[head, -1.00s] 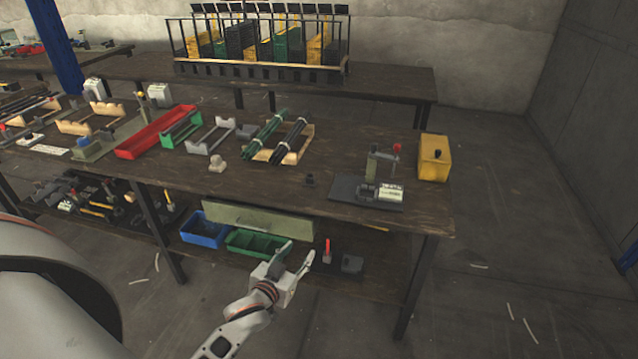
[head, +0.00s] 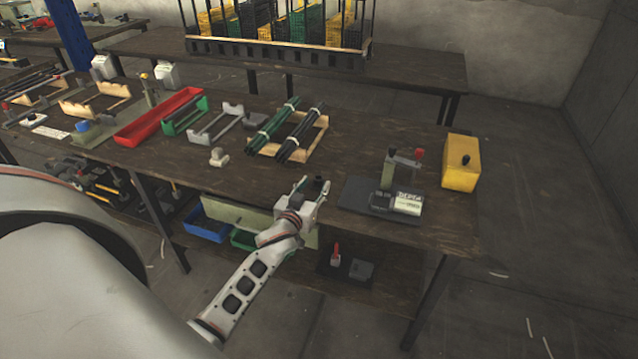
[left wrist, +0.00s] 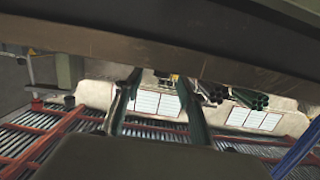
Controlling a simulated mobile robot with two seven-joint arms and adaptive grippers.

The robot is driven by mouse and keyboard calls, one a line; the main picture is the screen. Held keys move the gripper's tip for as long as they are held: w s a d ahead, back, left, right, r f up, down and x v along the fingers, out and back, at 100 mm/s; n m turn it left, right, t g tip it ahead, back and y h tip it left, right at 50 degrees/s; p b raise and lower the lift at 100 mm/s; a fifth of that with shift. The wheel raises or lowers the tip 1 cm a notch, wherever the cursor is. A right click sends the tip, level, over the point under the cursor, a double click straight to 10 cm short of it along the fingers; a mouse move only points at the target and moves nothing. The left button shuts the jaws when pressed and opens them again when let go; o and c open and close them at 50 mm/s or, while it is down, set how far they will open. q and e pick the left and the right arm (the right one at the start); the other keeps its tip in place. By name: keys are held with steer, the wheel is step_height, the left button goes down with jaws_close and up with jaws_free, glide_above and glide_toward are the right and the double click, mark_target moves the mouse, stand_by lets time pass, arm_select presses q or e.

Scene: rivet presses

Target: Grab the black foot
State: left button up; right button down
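The black foot (head: 319,181) is a small dark piece near the front edge of the workbench (head: 365,143), left of the grey press plate. My left gripper (head: 313,184) is at the bench's front edge, right by the foot, and partly covers it. In the left wrist view the two fingers of my left gripper (left wrist: 156,80) stand apart with a gap between them, with nothing clearly held. The foot cannot be made out there. Whether the fingers touch the foot cannot be told. My right gripper is not in view.
A press (head: 391,196) on a dark plate stands right of the gripper, with a yellow box (head: 461,163) beyond it. Green and black rods (head: 272,126) lie on a wooden rack behind. A small beige piece (head: 218,156) stands to the left. A brown edge (left wrist: 160,48) crosses the left wrist view.

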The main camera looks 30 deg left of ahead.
mark_target(317, 180)
arm_select(q)
steer(key=x, duration=0.3)
steer(key=shift+w+a, duration=0.25)
steer(key=shift+w, duration=0.05)
steer(key=shift+w+a+f, duration=0.1)
steer(key=shift+w+f, duration=0.05)
steer(key=shift+w, duration=0.35)
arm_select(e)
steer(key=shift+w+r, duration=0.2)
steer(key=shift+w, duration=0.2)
arm_select(q)
steer(key=c, duration=1)
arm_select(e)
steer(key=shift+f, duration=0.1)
arm_select(q)
steer(key=shift+r, duration=0.2)
steer(key=shift+c, duration=0.2)
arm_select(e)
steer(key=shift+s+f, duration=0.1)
